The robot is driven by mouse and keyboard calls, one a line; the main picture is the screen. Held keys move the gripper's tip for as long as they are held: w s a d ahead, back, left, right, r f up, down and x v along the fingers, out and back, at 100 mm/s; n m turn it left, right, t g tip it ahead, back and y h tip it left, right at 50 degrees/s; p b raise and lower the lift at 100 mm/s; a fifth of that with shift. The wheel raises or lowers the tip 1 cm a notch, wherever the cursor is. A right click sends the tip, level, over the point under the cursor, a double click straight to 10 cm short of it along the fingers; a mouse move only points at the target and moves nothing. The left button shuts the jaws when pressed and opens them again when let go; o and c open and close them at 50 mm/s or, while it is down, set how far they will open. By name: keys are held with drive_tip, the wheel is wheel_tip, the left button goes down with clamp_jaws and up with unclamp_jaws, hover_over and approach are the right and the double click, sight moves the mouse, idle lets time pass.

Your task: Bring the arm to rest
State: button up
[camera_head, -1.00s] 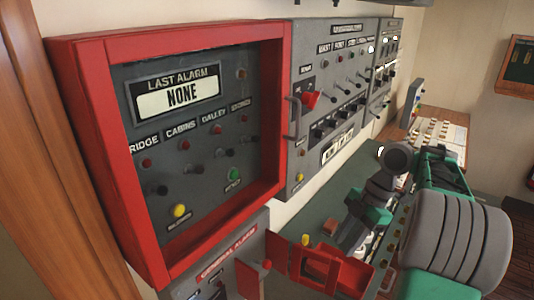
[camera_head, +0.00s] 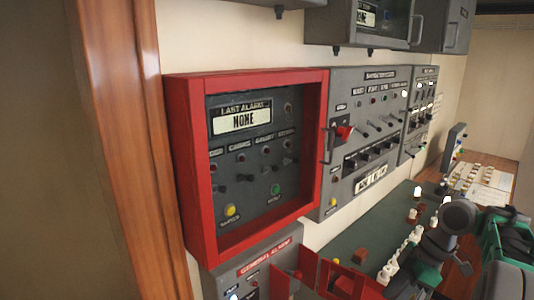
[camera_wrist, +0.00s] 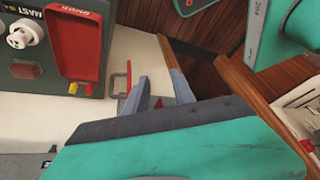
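My arm (camera_head: 432,245), grey and green, is at the lower right of the head view, beside the console and partly cut off by the frame edge. My gripper (camera_wrist: 158,88) shows in the wrist view with its two grey fingers apart and nothing held between them. A grey handle and a small red part lie behind the fingers there; I cannot tell how far off they are. In the head view I cannot make out the fingertips.
A red-framed alarm panel (camera_head: 188,165) is on the wall, left of a grey switch panel (camera_head: 362,90). Below is a green console top (camera_head: 345,240) with switches. Open red covers (camera_head: 345,281) stand at the bottom. Grey cabinets (camera_head: 322,25) hang above. A wooden post (camera_head: 130,130) is at left.

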wheel_tip(320, 180, down, 8)
drive_tip(key=d+m+t, duration=0.1)
drive_tip(key=m, duration=1)
drive_tip(key=s+f+m+h, duration=0.35)
drive_tip(key=s+m, duration=0.25)
drive_tip(key=m, duration=0.2)
drive_tip(key=s+a+h+b, duration=0.2)
drive_tip(key=s+a+b, duration=0.1)
drive_tip(key=s+a, duration=0.3)
drive_tip(key=w+a+r+n+t+b, duration=0.1)
drive_tip(key=a+r+n+t, duration=0.2)
drive_tip(key=a+r, duration=0.4)
drive_tip(key=a, duration=0.2)
drive_tip(key=shift+w+a+n+t+y, duration=0.25)
drive_tip(key=shift+a+n+t+y, duration=0.05)
drive_tip(key=shift+n+y, duration=0.1)
